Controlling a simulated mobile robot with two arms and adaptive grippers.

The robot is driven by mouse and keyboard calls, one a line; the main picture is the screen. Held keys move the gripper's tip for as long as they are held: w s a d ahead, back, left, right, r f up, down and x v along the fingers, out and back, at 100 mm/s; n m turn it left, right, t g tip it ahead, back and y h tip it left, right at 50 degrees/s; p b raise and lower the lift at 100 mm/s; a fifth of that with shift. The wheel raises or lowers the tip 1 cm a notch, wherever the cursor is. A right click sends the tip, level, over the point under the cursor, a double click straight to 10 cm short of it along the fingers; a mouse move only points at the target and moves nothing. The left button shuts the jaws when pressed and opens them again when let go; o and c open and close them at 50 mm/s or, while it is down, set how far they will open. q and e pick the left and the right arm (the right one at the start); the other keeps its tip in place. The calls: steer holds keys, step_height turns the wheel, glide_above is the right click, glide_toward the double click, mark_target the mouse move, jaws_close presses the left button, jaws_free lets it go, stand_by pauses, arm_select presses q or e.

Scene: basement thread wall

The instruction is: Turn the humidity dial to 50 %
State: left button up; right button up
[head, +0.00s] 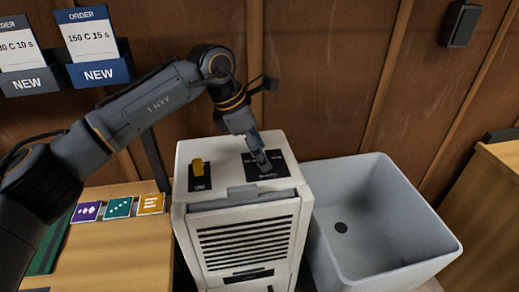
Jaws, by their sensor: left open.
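The humidity dial panel (281,166) is a black plate on the right part of the top of a white dehumidifier (232,206). My left gripper (263,163) reaches down over this panel, with its fingertips at or just above it. The gripper and its fingers hide most of the dial, so its pointer and setting cannot be read. Whether the fingers touch the dial cannot be told. My right gripper is not in view.
A grey sink (408,245) stands right of the dehumidifier. A wooden table (120,245) with purple, teal and orange cards (119,208) is at left. Order holders (98,72) hang on the wooden wall. A wooden cabinet (490,195) is at far right.

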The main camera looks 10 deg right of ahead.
arm_select(q)
steer(key=v, duration=1.2)
steer(key=shift+r, duration=0.1)
